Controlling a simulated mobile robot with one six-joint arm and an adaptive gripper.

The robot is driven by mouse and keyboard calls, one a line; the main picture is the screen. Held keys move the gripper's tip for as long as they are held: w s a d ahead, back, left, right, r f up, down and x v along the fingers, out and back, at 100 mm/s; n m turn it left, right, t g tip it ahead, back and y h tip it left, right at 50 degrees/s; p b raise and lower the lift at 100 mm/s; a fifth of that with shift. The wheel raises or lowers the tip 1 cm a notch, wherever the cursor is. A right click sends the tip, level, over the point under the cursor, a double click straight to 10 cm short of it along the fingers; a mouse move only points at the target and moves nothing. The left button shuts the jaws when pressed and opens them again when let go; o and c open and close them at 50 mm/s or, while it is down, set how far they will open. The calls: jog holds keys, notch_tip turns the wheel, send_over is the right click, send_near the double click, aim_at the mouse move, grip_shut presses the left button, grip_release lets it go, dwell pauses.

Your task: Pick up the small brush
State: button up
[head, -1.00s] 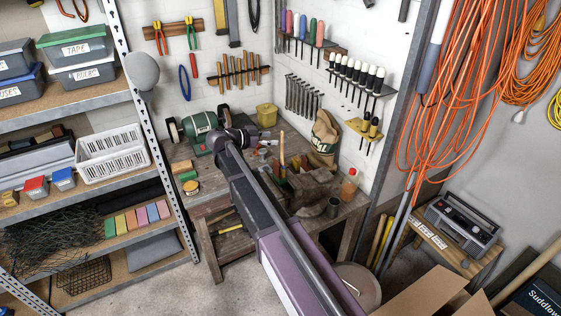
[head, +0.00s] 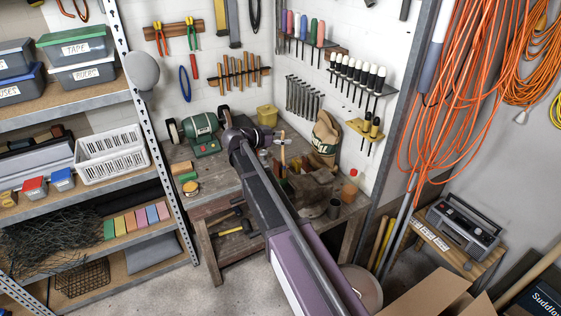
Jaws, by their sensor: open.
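I cannot pick out the small brush for certain. A thin upright wooden handle (head: 283,156) stands among the clutter on the workbench (head: 215,178) and may belong to it; its lower end is hidden. My gripper (head: 278,141) is small and partly hidden at the end of my arm, over the back of the bench, close to the top of that handle. It is open, and I see nothing held in it. Whether it touches the handle cannot be told.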

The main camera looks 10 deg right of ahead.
dwell(0.6)
grip_shut()
